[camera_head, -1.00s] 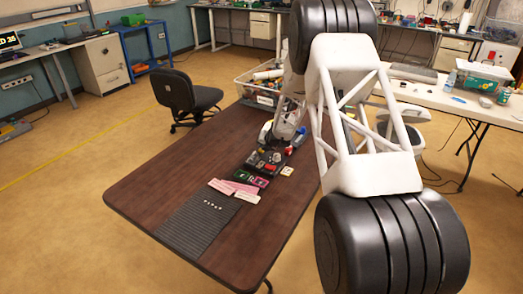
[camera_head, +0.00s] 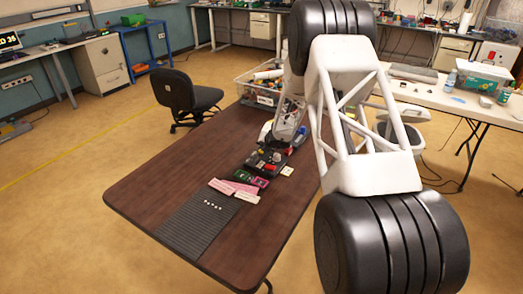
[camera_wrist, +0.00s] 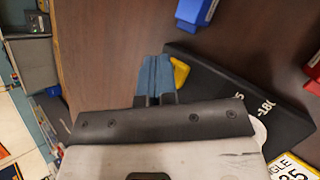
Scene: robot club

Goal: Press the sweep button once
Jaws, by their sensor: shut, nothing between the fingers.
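The dark control box (camera_head: 263,163) with small coloured parts lies on the brown table in the head view. I cannot make out which part is the sweep button. My gripper (camera_wrist: 155,78) has blue fingertips held together, with nothing between them. In the head view my arm largely hides the gripper, at the far side of the box.
Pink and white cards (camera_head: 234,189) and a dark ribbed mat (camera_head: 195,228) lie nearer on the table (camera_head: 150,180). A filled clear bin (camera_head: 255,92) stands at the table's far end. A blue block with red (camera_wrist: 196,12) lies beyond the fingers. The table's left part is bare.

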